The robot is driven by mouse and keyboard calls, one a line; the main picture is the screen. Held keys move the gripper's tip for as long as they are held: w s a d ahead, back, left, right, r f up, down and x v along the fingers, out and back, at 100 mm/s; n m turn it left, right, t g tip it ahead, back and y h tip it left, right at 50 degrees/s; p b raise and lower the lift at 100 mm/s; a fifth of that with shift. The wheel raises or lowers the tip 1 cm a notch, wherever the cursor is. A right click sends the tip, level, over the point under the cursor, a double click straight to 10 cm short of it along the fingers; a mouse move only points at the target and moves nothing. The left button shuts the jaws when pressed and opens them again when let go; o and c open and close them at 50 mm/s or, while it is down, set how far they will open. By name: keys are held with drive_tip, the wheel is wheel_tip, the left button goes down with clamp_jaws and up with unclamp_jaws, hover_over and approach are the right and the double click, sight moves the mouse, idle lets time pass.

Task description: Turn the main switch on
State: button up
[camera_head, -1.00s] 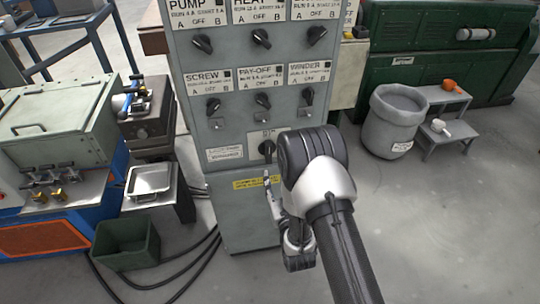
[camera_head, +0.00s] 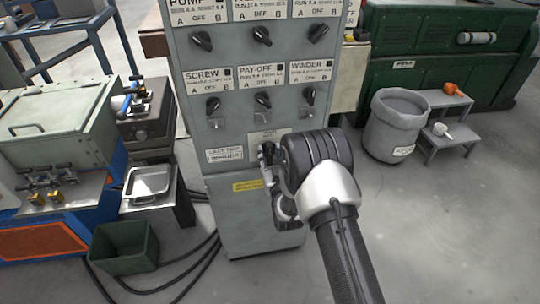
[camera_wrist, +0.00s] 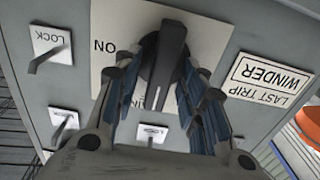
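The main switch (camera_wrist: 172,38) is a black rotary knob on a pale plate, seen upside down in the wrist view. Its handle runs nearly up and down in that picture, and the word ON stands left of it. My gripper (camera_wrist: 163,66) has its two fingers on either side of the handle, open, with gaps still showing; contact is not clear. In the head view my gripper (camera_head: 267,155) is at the lower front of the grey cabinet (camera_head: 222,130) and hides the main switch.
Several knobs, including SCREW, PAY-OFF (camera_head: 262,100) and WINDER, sit above on the cabinet. LOCK plates (camera_wrist: 52,42) and a LAST TRIP label (camera_wrist: 270,80) flank the main switch. A grey bin (camera_head: 395,125) stands right; a green crate (camera_head: 125,250) and cables lie left.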

clamp_jaws()
drive_tip(key=shift+m, duration=0.3)
idle(0.3)
drive_tip(key=m+b, duration=0.2)
drive_tip(key=shift+d+f+m, duration=0.1)
drive_tip(key=shift+d+m, duration=0.05)
drive_tip(key=shift+m, duration=0.25)
drive_tip(key=m, duration=0.5)
drive_tip(key=shift+w+d, duration=0.1)
drive_tip(key=shift+d, duration=0.05)
drive_tip(key=m, duration=0.5)
drive_tip(key=shift+d+f, duration=0.1)
drive_tip(key=shift+f, duration=0.05)
drive_tip(key=shift+f+m, duration=0.2)
drive_tip(key=shift+m, duration=2)
